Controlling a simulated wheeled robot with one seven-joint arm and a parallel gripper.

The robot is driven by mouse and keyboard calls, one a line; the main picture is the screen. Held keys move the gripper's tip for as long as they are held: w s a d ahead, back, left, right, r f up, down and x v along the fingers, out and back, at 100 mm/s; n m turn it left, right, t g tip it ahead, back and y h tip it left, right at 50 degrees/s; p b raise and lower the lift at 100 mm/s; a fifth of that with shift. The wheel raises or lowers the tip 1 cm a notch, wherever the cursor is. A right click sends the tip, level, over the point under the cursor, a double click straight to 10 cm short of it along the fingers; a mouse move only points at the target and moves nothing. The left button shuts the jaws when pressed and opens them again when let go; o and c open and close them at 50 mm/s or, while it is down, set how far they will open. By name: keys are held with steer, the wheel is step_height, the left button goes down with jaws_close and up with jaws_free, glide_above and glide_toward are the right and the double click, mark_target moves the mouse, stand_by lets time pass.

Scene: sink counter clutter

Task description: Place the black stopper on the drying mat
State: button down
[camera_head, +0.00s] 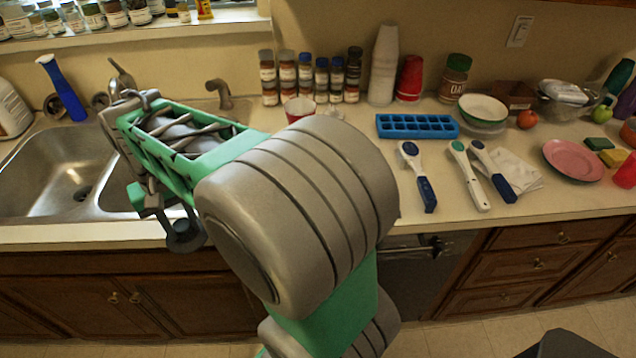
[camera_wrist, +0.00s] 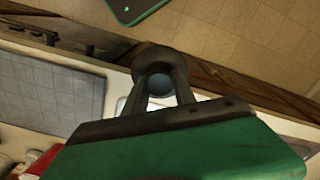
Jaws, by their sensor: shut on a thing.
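My gripper (camera_head: 168,215) hangs at the front edge of the counter beside the sink, pointing down. In the wrist view my gripper (camera_wrist: 161,84) has its fingers closed in on a dark round piece, which I take to be the black stopper (camera_wrist: 158,60). The fingers cover part of it. The drying mat (camera_wrist: 48,97) is a grey, grid-lined sheet on the counter, at the left of the wrist view. The stopper is apart from the mat. In the head view my arm hides the mat.
The metal sink (camera_head: 40,170) is at the left. A red-and-white cup (camera_head: 298,110) stands behind my arm. A blue ice tray (camera_head: 417,126), scrub brushes (camera_head: 468,172) and a pink plate (camera_head: 573,160) lie to the right. Jars (camera_head: 310,78) line the wall.

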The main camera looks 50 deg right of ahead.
steer(key=s+d+r+m+b, duration=0.25)
steer(key=s+d+m, duration=0.35)
steer(key=d+m, duration=0.4)
steer(key=s+d+r+m+b, duration=0.2)
steer(key=s+d+r+m, duration=0.35)
steer(key=m, duration=0.55)
steer(key=d+f+p, duration=0.1)
steer(key=d+f, duration=0.2)
steer(key=d, duration=0.2)
steer(key=s+d+f, duration=0.1)
steer(key=d+f, duration=0.3)
steer(key=d, duration=0.1)
steer(key=d+f+p, duration=0.1)
steer(key=d+f, duration=0.2)
steer(key=d, duration=0.2)
steer(key=shift+s+f+p, duration=0.15)
steer(key=shift+s+p, duration=0.15)
steer(key=shift+p, duration=0.05)
steer(key=f, duration=0.3)
steer(key=shift+d+f+p, duration=0.3)
steer(key=shift+p, duration=0.05)
steer(key=shift+f, duration=0.1)
